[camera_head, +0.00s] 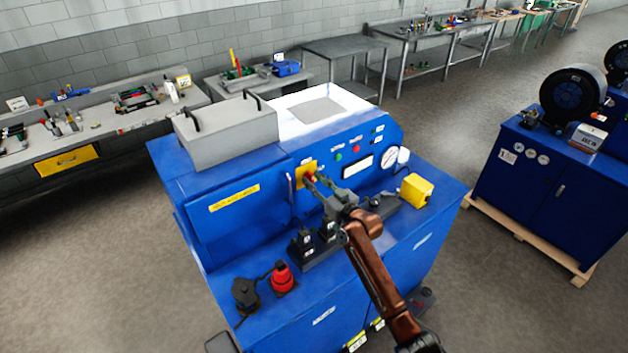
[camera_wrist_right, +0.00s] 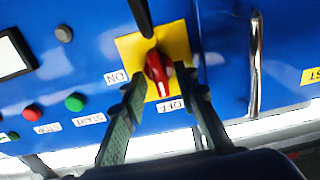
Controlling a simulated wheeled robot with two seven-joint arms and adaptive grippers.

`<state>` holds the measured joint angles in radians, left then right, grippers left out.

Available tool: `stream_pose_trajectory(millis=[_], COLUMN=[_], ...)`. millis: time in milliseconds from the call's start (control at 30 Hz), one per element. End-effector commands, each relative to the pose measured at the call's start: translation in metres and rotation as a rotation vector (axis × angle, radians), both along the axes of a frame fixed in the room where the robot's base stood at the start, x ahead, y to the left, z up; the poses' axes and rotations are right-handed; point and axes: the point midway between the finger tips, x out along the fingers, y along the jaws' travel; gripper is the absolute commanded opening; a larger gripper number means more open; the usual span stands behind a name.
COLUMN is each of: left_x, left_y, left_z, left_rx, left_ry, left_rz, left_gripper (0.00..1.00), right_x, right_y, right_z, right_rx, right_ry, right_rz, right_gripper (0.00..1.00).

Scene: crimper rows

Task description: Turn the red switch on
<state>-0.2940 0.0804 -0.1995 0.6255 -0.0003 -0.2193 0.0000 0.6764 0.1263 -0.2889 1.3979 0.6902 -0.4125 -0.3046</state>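The red switch (camera_head: 309,175) is on a yellow plate (camera_head: 299,170) on the front of the blue machine (camera_head: 240,220). In the right wrist view the red knob (camera_wrist_right: 156,66) shows larger, with an ON label (camera_wrist_right: 117,77) to its left and an OFF label (camera_wrist_right: 170,105) below it. My right gripper (camera_head: 314,184) is at the switch. Its two fingers, also in the wrist view (camera_wrist_right: 160,80), stand apart on either side of the knob's lower part. I cannot tell whether either finger touches it.
A vertical handle (camera_wrist_right: 256,65) is close to the switch plate. Green (camera_wrist_right: 74,102) and red (camera_wrist_right: 32,112) buttons sit on the same panel. A yellow box (camera_head: 416,190), black fittings (camera_head: 302,243) and a red fitting (camera_head: 283,276) stand on the ledge below.

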Motion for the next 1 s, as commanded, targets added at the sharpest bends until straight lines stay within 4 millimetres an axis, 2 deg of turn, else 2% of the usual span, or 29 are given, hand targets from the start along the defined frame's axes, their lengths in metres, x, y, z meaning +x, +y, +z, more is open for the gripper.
stream_pose_trajectory(millis=[33, 100, 233, 500, 600, 1000], left_x=[0.009, 0.013, 0.006, -0.018, -0.021, -0.004], left_y=[-0.001, -0.001, 0.000, 0.000, 0.001, 0.000], left_z=[0.001, 0.001, 0.000, -0.001, -0.002, 0.000], left_rx=[-0.001, -0.001, -0.001, 0.001, 0.001, 0.000], left_ry=[-0.012, -0.017, -0.007, 0.023, 0.027, 0.005], left_rz=[-0.002, -0.003, -0.002, 0.003, 0.005, 0.000], left_gripper=[0.40, 0.40, 0.40, 0.40, 0.40, 0.40], right_x=[0.000, 0.001, 0.000, 0.000, 0.000, 0.000], right_y=[0.001, 0.001, 0.002, 0.002, 0.002, 0.003], right_z=[0.000, -0.001, -0.001, 0.000, 0.000, -0.001], right_rx=[-0.001, -0.001, 0.000, 0.000, 0.000, 0.008], right_ry=[0.001, 0.001, 0.000, 0.000, 0.000, 0.007], right_rz=[0.000, 0.001, 0.002, 0.003, 0.003, 0.003], right_gripper=[0.28, 0.28, 0.26, 0.08, 0.01, 0.00])
